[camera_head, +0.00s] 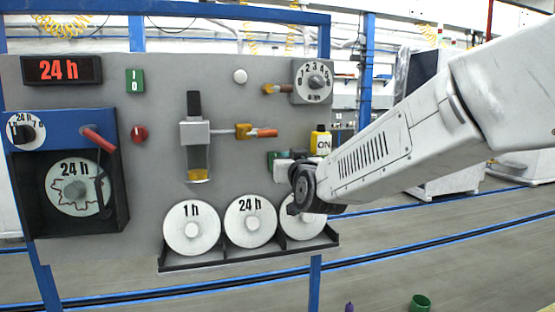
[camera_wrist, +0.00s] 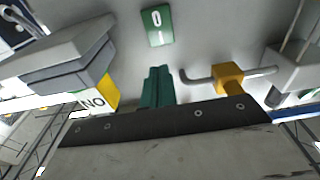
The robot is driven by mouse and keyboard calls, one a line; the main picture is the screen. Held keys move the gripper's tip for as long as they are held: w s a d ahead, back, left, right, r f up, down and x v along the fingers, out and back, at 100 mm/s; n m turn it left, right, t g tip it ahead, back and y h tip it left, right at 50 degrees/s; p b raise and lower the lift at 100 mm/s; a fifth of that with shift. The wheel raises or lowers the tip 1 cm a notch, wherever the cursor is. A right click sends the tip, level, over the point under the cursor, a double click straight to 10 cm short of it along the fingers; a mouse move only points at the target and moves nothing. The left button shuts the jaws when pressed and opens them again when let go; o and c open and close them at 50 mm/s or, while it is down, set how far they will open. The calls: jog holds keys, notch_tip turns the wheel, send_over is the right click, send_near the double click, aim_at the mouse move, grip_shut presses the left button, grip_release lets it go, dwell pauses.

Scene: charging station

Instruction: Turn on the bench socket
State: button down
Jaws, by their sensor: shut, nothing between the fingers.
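A green switch plate marked 0 and I (camera_wrist: 157,25) is on the grey panel in the wrist view, straight beyond my fingertips. What seems to be the same green plate (camera_head: 273,157) is partly hidden by my gripper in the head view. I cannot tell which way the switch is set. My gripper's teal fingers (camera_wrist: 157,70) are together and empty, apart from the plate. In the head view my gripper (camera_head: 284,167) is in front of the panel's lower right, its fingers not clear. A yellow ON piece (camera_head: 320,141) is beside it, also in the wrist view (camera_wrist: 100,98).
Another green switch (camera_head: 135,81) and a red knob (camera_head: 139,134) are at the panel's left. A yellow connector (camera_wrist: 229,77) is near my fingers in the wrist view. White discs marked 1 h (camera_head: 191,226) and 24 h (camera_head: 250,220) stand in a rack below.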

jog(key=r+v, duration=0.2)
jog(key=v, duration=0.6)
jog(key=shift+s, duration=0.15)
jog(key=shift+f, duration=0.15)
jog(key=s+d+f+n+g, duration=0.1)
jog(key=s+f+g, duration=0.35)
jog(key=f, duration=0.25)
jog(key=s+f+g, duration=0.4)
jog(key=f+g, duration=0.1)
jog(key=f, duration=0.2)
jog(key=s+d+f+m+g+h, duration=0.1)
jog(key=s+d+g, duration=0.3)
jog(key=s+d, duration=0.6)
jog(key=s+d+f+m+g+h, duration=0.2)
jog(key=s+d, duration=0.7)
jog(key=s, duration=0.7)
jog(key=shift+d+f+m+g+h, duration=0.35)
jog(key=shift+g+h, duration=0.25)
jog(key=shift+g, duration=0.35)
